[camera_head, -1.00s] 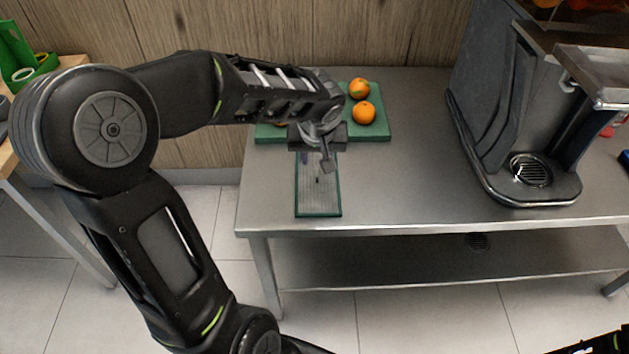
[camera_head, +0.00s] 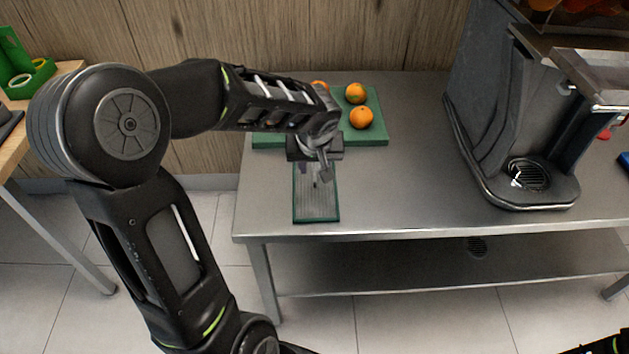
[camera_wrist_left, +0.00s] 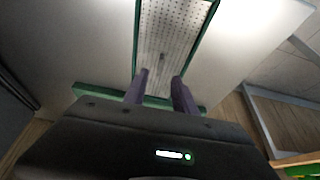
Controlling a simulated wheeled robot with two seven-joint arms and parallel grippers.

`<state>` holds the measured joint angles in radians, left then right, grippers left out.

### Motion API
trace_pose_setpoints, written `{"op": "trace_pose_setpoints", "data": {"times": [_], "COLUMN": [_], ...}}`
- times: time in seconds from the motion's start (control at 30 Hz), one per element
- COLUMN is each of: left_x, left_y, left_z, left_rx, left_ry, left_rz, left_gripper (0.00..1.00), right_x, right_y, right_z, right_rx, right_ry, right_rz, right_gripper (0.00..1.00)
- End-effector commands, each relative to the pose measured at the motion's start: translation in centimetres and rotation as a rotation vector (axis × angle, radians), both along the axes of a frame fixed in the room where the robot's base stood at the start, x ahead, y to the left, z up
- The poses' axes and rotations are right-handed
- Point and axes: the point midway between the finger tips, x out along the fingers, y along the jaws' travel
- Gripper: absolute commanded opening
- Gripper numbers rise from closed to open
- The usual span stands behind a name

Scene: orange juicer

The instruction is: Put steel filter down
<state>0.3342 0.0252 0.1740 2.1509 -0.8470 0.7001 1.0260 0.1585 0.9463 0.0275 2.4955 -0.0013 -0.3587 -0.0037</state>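The steel filter (camera_head: 316,207) is a flat perforated plate with a green frame. It lies on the steel table in front of the green board, with its far end hidden under my left gripper. My left gripper (camera_head: 319,176) is above the filter's far part. In the left wrist view, its two fingers (camera_wrist_left: 160,80) are apart with nothing held between them, and the perforated plate (camera_wrist_left: 172,35) shows beyond the tips. A small dark knob (camera_wrist_left: 162,57) stands on the plate. My right gripper is out of the picture.
A green board (camera_head: 376,135) with oranges (camera_head: 361,118) lies behind the filter. A dark juicer (camera_head: 480,130) stands on the table (camera_head: 420,185) at the right. The table between filter and juicer is clear. A wooden side table (camera_head: 22,130) holds green items at the left.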

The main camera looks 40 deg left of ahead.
Motion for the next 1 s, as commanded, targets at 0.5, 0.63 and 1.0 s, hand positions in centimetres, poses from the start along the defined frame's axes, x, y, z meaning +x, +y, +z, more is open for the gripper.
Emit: {"op": "trace_pose_setpoints", "data": {"times": [0.5,0.63,1.0], "left_x": [1.5,1.5,1.5], "left_y": [1.0,1.0,0.9], "left_z": [-4.9,-4.8,-4.8], "left_rx": [-0.001,-0.001,-0.001], "left_ry": [0.001,0.001,0.001], "left_rz": [0.000,0.000,0.000], "left_gripper": [0.33,0.33,0.33], "right_x": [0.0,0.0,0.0], "right_y": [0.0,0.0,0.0], "right_z": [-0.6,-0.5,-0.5], "right_rx": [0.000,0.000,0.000], "right_ry": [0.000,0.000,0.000], "right_rz": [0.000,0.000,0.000], "right_gripper": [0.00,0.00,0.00]}}
